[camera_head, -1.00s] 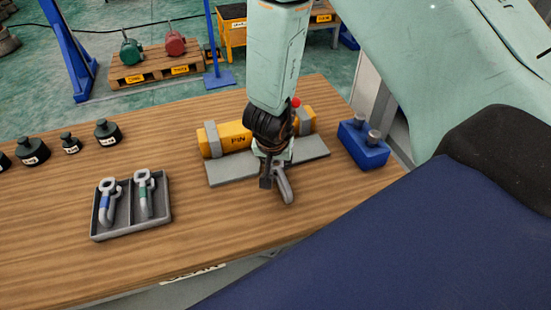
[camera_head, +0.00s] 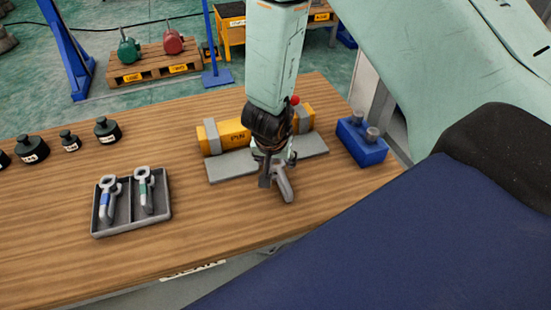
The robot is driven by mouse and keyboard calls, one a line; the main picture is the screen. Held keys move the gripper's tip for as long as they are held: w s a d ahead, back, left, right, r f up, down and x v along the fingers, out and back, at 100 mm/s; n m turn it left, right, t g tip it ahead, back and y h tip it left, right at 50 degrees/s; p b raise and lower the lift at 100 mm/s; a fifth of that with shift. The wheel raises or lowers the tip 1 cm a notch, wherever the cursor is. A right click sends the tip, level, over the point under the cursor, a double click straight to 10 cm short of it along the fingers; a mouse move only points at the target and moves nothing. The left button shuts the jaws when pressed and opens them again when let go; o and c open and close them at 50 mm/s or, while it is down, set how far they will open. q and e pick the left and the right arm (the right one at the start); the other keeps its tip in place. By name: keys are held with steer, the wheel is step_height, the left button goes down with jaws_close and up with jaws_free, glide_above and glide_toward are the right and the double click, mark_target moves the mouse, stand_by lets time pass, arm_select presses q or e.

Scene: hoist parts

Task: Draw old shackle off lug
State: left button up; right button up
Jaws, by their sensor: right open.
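The old shackle (camera_head: 285,187) is a grey metal piece at the front of the yellow cylinder unit marked PIN (camera_head: 232,135), which rests on a grey plate (camera_head: 228,168). My right gripper (camera_head: 272,180) points down in front of the unit, right at the shackle. It is open, with a finger beside the shackle's left side. The lug is hidden behind the gripper, so I cannot tell how the shackle sits on it. My left gripper is not in view.
A grey two-part tray (camera_head: 130,232) at left holds a blue-banded shackle (camera_head: 107,200) and a green-banded shackle (camera_head: 145,192). A blue block (camera_head: 362,146) with metal pins stands at right. Black weights (camera_head: 107,130) line the left back. The front middle of the wooden table (camera_head: 210,240) is clear.

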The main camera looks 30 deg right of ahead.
steer(key=shift+s+d+r, duration=0.1)
steer(key=v, duration=0.7)
steer(key=shift+r, duration=0.1)
stand_by(0.4)
